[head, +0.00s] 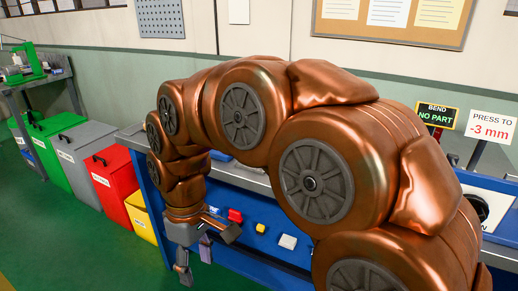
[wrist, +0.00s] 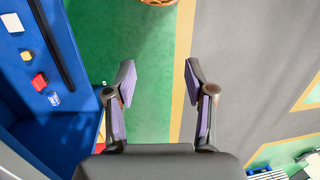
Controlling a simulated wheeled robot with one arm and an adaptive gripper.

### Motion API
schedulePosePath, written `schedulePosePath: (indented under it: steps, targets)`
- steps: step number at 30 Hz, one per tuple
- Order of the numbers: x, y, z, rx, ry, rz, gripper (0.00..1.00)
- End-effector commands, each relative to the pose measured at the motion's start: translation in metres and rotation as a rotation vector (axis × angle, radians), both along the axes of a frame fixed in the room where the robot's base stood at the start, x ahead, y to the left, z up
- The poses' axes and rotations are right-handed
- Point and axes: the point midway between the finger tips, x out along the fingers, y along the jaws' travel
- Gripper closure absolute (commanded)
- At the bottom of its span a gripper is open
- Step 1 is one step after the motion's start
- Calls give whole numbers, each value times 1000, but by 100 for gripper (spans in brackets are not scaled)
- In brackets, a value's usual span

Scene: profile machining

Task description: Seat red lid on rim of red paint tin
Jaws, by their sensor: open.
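My gripper (head: 195,262) hangs at the end of my copper arm in front of the blue bench. In the wrist view its two purple-padded fingers (wrist: 158,72) are spread apart with nothing between them, above green and grey floor. I cannot make out a red paint tin or its lid in either view. A small red object (head: 235,215) lies on the blue bench surface, and it also shows in the wrist view (wrist: 39,81) left of the fingers. It looks blocky, and I cannot tell what it is. My arm hides much of the bench.
An orange round item (wrist: 158,2) is cut off by the wrist view's top edge.

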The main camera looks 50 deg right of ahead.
Motion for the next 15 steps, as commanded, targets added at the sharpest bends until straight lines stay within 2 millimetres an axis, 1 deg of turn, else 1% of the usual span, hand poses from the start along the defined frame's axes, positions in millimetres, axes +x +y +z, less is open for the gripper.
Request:
schedulePosePath:
  steps: [1, 3, 5, 8, 11, 12, 14, 15]
  targets:
    - [21, -8, 15, 23, -21, 28, 46]
    - [46, -19, 31, 49, -54, 76, 46]
    - [67, -32, 43, 69, -81, 113, 46]
    - [98, -57, 61, 98, -124, 165, 46]
    - [126, -88, 77, 118, -173, 210, 46]
    - [136, -102, 83, 124, -190, 225, 46]
    - [149, -124, 90, 133, -217, 245, 46]
    - [157, -140, 94, 136, -233, 258, 46]
